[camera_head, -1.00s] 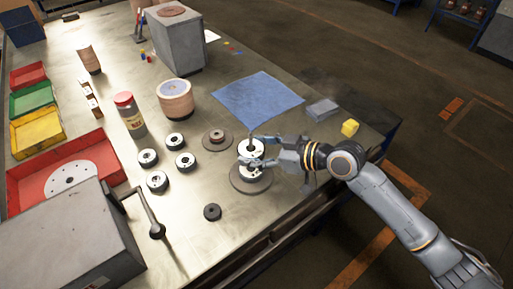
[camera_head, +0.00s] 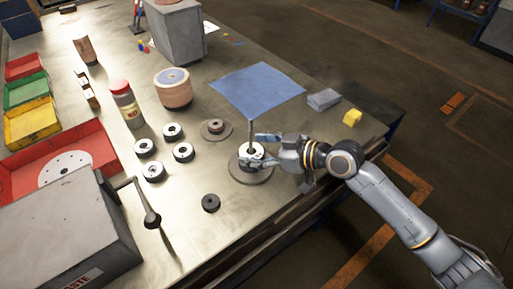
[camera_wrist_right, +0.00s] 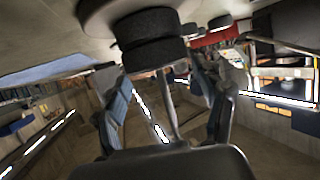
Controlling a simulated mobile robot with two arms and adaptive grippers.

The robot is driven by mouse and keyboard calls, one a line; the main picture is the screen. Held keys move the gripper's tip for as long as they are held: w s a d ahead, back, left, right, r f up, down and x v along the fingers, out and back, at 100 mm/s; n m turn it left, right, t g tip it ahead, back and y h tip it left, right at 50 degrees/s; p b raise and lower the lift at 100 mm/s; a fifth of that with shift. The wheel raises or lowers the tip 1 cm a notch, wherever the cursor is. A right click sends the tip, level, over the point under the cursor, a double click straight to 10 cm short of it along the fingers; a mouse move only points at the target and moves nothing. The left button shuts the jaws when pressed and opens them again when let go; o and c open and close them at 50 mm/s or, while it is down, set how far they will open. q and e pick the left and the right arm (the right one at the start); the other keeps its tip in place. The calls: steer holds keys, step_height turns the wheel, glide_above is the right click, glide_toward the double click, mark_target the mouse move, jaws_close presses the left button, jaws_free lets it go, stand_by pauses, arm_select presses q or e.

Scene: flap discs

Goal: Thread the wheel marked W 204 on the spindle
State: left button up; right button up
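The spindle (camera_head: 250,133) is a thin upright rod on a wide round base (camera_head: 238,176) near the table's front edge. Its rod also shows in the right wrist view (camera_wrist_right: 168,105). A black wheel with a white top face (camera_head: 246,151) is around the rod, low down. In the inverted right wrist view, two dark wheels are stacked at the base, the outer wheel (camera_wrist_right: 152,55) against the inner wheel (camera_wrist_right: 145,25). My right gripper (camera_head: 256,148) has its fingers apart on either side of the rod; they look clear of the wheels. No marking is legible. My left gripper is out of view.
Several loose black-and-white wheels (camera_head: 183,152) lie to the left. A dark ring (camera_head: 211,203) lies at the front, and a low flanged piece (camera_head: 216,130) behind. A red-lidded jar (camera_head: 126,104), a blue cloth (camera_head: 257,90) and a lever (camera_head: 152,219) stand around. Bare metal lies between.

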steer(key=shift+o, duration=1)
steer(key=v, duration=1.2)
